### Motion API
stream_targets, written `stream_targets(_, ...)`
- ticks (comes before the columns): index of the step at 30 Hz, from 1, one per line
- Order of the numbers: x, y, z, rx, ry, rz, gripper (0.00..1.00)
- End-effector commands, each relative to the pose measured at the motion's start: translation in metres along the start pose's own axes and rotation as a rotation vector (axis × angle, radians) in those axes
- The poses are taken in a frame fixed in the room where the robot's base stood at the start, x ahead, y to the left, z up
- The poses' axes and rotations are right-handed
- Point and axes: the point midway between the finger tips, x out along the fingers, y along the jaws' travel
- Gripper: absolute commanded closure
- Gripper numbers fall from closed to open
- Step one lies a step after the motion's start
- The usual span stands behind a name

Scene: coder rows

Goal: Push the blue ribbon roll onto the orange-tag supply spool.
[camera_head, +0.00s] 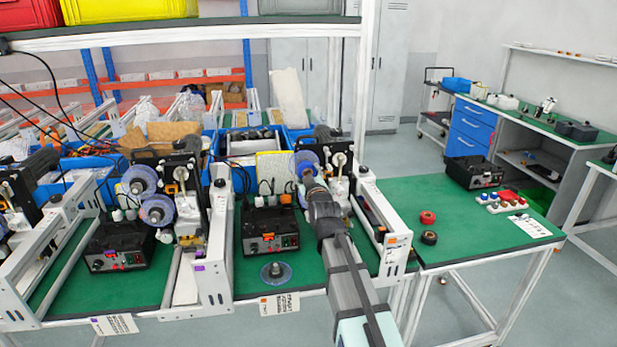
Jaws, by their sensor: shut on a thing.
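A blue ribbon roll (303,161) is at the tip of my gripper (311,184), upright against the front of the right-hand coder. My gripper is shut on it, though the fingertips are small and partly hidden by my own wrist. The orange-tag supply spool is hidden behind the roll and my gripper, so I cannot tell how far the roll is on it. An orange tag (391,240) is on the right coder's white frame. A second, bluish disc-like roll (276,271) lies flat on the green bench in front of the black control box (268,229).
The left coder carries two blue rolls (157,210) and a purple tag (200,267). White frame rails (217,255) stand between the coders. On the side table at right are a red roll (428,217), a black roll (429,238) and several small coloured parts. Its front part is clear.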

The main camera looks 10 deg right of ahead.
Motion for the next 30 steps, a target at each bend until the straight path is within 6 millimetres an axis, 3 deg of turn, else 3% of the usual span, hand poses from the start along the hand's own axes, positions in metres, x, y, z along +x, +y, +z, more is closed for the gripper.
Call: stream_targets(30,0.019,0.0,0.0,0.0,0.0,0.0,0.69)
